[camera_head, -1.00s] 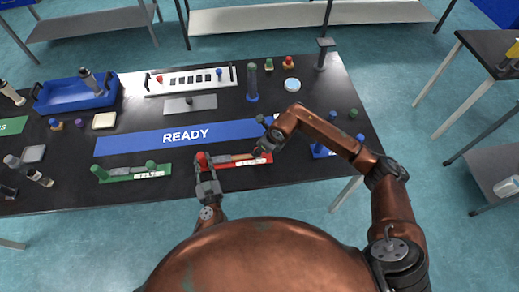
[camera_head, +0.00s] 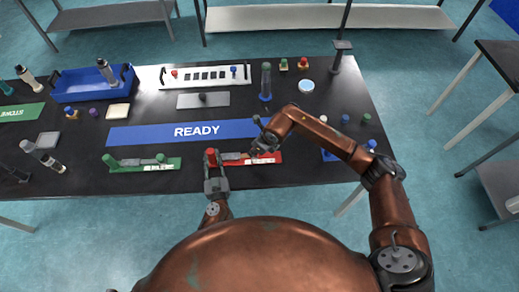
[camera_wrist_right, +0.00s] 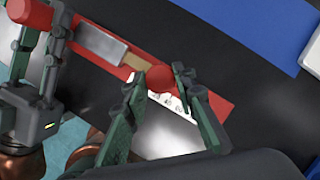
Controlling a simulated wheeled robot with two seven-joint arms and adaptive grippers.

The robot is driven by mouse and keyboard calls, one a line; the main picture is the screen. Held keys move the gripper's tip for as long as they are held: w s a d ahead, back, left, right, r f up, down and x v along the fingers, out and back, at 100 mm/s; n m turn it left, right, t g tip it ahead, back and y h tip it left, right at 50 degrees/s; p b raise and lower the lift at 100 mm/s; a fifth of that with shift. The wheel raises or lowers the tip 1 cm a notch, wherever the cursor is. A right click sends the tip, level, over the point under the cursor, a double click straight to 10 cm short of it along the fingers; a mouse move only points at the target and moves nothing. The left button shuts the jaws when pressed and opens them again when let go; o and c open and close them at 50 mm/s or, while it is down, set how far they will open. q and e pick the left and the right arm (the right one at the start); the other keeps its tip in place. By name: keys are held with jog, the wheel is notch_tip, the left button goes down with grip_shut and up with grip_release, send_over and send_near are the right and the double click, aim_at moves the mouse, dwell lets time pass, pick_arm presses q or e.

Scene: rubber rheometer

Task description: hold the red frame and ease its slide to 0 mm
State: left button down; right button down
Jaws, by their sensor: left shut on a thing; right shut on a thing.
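The red frame (camera_head: 272,160) lies near the front edge of the table, with a white scale label and a grey and tan slide (camera_wrist_right: 100,45). My left gripper (camera_head: 212,166) is shut on the red post (camera_head: 211,152) at the frame's left end; this also shows in the right wrist view at the upper left. My right gripper (camera_head: 259,149) is shut on the slide's red knob (camera_wrist_right: 160,78), with one finger on each side. In the right wrist view the fingers partly cover the scale, and I cannot read its value.
A green frame (camera_head: 168,164) of similar build lies to the left. Behind is the blue READY strip (camera_head: 150,132). A green-topped cylinder (camera_head: 266,80) stands behind it, and a blue block (camera_head: 329,155) with knobs is at the right. A blue tray (camera_head: 70,86) is at the back left.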

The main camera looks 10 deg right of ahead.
pick_arm(q)
jog(key=shift+d, duration=0.25)
pick_arm(e)
jog(key=c, duration=1.9)
grip_release()
jog(key=shift+a+r, duration=0.1)
jog(key=shift+a, duration=0.2)
jog(key=o, duration=0.3)
jog(key=shift+d, duration=0.15)
pick_arm(q)
jog(key=shift+a, duration=0.1)
pick_arm(e)
jog(key=v, duration=1.2)
pick_arm(q)
jog(key=c, duration=1.5)
grip_release()
jog(key=shift+s, duration=0.1)
